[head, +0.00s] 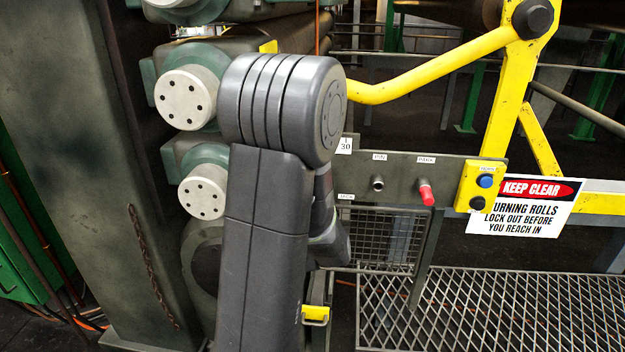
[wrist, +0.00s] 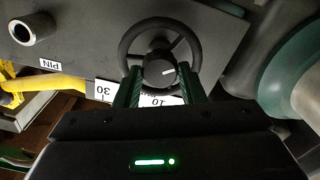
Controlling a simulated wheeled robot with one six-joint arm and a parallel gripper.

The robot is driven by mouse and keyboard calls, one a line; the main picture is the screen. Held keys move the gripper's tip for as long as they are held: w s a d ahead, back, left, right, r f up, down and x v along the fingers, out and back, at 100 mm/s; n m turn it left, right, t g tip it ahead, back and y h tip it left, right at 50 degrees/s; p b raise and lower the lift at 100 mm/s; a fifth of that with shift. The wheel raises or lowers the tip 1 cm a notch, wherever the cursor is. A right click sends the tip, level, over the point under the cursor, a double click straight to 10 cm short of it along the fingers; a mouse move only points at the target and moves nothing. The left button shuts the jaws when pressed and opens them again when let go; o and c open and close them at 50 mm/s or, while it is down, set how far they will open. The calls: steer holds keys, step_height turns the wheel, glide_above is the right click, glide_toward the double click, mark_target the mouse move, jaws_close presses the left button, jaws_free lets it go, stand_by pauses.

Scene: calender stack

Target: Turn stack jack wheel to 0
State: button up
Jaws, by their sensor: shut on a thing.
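The stack jack wheel (wrist: 160,22) is a dark spoked handwheel on a grey panel in the wrist view. Its round hub (wrist: 158,70) carries a short white mark pointing to the right in that view. My gripper (wrist: 160,76) has a green-sided finger on either side of the hub and is shut on it. Upside-down scale labels, one reading 30 (wrist: 103,90) and one reading 10 (wrist: 157,101), sit beside the wheel, partly covered by my fingers. No 0 can be read. In the head view my arm hides the wheel and fingertips.
A bare metal pin socket (wrist: 35,28) sits on the panel. In the head view a red-tipped peg (head: 426,193), a yellow button box (head: 481,186) and a keep-clear sign (head: 524,206) are to the right. Pale roll ends (head: 186,98) are left of my arm.

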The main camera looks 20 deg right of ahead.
steer(key=shift+r+m+p, duration=0.25)
steer(key=shift+m+p, duration=0.45)
steer(key=shift+p, duration=2.25)
steer(key=shift+f+p, duration=0.25)
steer(key=shift+p, duration=0.95)
steer(key=o, duration=1)
steer(key=b+v, duration=0.4)
steer(key=v, duration=0.9)
steer(key=shift+s, duration=0.4)
steer(key=shift+a, duration=0.2)
